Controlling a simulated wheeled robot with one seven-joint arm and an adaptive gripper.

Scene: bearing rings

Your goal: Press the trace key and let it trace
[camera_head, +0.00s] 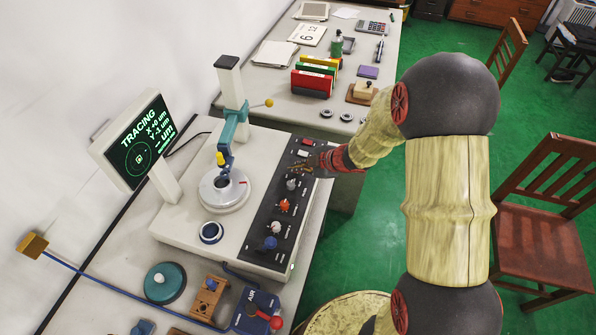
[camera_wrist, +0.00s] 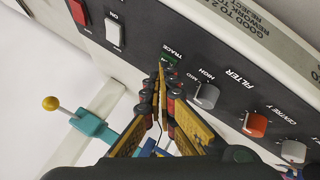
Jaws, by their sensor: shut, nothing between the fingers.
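My gripper (camera_head: 294,167) is shut and empty over the dark control panel (camera_head: 262,243) of the roundness machine. In the wrist view its closed fingertips (camera_wrist: 163,70) are at the green key (camera_wrist: 170,58) beside the word TRACE and partly cover it. They look to touch the key, though contact is hard to tell. The screen (camera_head: 140,140) reads TRACING, with X +0 um and Y -1 um and a round plot. The turntable (camera_head: 222,203) stands under the teal probe arm (camera_head: 234,124). A yellow-tipped stylus holder (camera_head: 220,158) hangs over it.
Beside the key is the grey FILTER knob (camera_wrist: 207,95), then the orange centring knob (camera_wrist: 255,123). A white ON switch (camera_wrist: 115,33) and a red switch (camera_wrist: 77,11) sit on the other side. A blue-rimmed ring (camera_head: 211,232) lies in front of the turntable.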

